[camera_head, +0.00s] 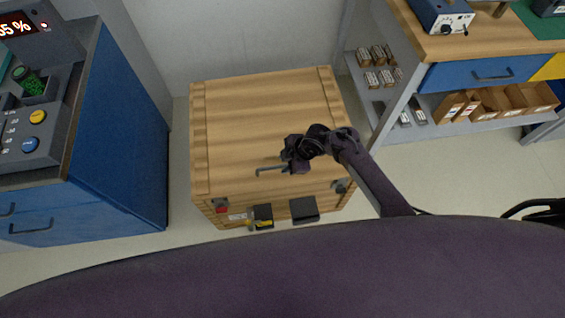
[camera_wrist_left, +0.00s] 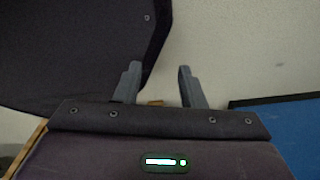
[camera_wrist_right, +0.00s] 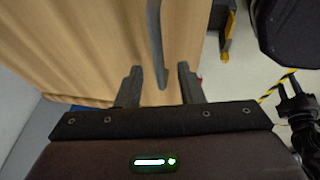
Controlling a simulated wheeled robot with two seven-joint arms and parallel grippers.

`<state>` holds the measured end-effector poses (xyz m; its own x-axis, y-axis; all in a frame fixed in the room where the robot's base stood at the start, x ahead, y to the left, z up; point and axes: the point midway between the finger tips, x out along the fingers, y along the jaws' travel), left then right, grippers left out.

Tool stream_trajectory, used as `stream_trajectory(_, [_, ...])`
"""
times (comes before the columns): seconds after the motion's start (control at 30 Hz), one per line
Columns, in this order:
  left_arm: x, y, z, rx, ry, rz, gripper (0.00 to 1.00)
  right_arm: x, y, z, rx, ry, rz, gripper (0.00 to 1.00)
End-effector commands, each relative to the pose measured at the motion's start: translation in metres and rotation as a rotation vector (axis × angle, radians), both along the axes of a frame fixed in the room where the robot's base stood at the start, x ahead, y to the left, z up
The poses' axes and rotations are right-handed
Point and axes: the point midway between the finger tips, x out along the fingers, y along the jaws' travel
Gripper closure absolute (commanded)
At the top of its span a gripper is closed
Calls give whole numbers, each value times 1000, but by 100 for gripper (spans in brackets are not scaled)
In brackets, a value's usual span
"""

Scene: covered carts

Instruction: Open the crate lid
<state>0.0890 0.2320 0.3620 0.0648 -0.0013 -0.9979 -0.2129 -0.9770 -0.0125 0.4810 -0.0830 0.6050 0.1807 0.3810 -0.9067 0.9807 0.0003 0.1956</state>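The wooden crate (camera_head: 225,185) stands on the floor with its slatted lid (camera_head: 250,110) down flat on it. A grey bar handle (camera_head: 270,169) is on the lid near its front edge. My right gripper (camera_head: 285,166) is at the right end of this handle. In the right wrist view the handle (camera_wrist_right: 156,45) reaches down between the fingers of my right gripper (camera_wrist_right: 160,87), which are apart with gaps beside the bar. My left gripper (camera_wrist_left: 158,87) is open and empty in the left wrist view; it does not show in the head view.
Dark fittings (camera_head: 304,210) and a red part (camera_head: 222,206) are on the crate's front. A blue cabinet (camera_head: 125,140) with a control panel stands left. A workbench (camera_head: 450,45) with shelves of small boxes stands right. A wall is behind the crate.

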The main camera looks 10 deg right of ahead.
Motion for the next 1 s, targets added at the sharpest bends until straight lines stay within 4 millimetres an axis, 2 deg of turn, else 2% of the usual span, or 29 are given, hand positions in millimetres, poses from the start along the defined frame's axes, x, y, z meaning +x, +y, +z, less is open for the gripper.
stream_trajectory(0.03, [2, 0, -4, 0, -2, 0, 64, 2, 4, -8, 3, 0, 1, 66])
stream_trajectory(0.2, [16, -1, -6, -2, -23, -1, 64, 5, 9, -21, 1, 0, -2, 66])
stream_trajectory(0.33, [30, -2, -5, -4, -44, -1, 64, 5, 10, -23, 1, -1, -1, 66])
stream_trajectory(0.5, [29, -2, -4, -4, -43, -1, 64, 5, 10, -23, 1, -1, -1, 66])
stream_trajectory(0.77, [18, -2, -6, -3, -28, -1, 64, 5, 10, -23, 1, -1, -2, 98])
stream_trajectory(1.0, [17, -1, -6, -2, -25, -1, 64, 5, 10, -23, 1, -1, -2, 100])
